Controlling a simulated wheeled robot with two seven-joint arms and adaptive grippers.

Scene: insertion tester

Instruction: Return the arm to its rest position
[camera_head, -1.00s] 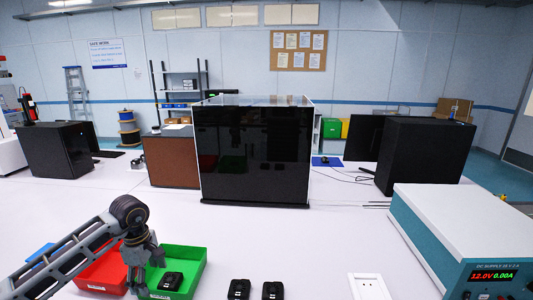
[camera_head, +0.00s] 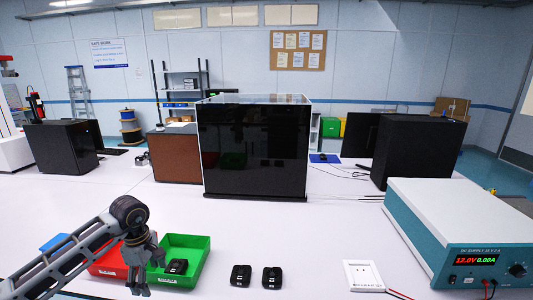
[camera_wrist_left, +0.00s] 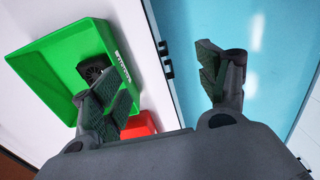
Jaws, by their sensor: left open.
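My left arm comes in from the left in the head view, and its left gripper (camera_head: 140,280) hangs fingers down at the front of the red and green bins. The gripper is open and empty; the left wrist view (camera_wrist_left: 165,90) shows its two fingers spread wide. The green bin (camera_head: 200,245) holds one black device (camera_head: 176,266), which also shows in the left wrist view (camera_wrist_left: 92,68). The red bin (camera_head: 108,262) is partly hidden behind my arm. My right gripper is not in view.
Two black devices (camera_head: 241,275) (camera_head: 271,278) lie on the white table right of the green bin. A white plate (camera_head: 364,275) and a teal power supply reading 12.0V 0.00A (camera_head: 470,240) stand farther right. A black cabinet (camera_head: 254,150) stands behind. The table's middle is clear.

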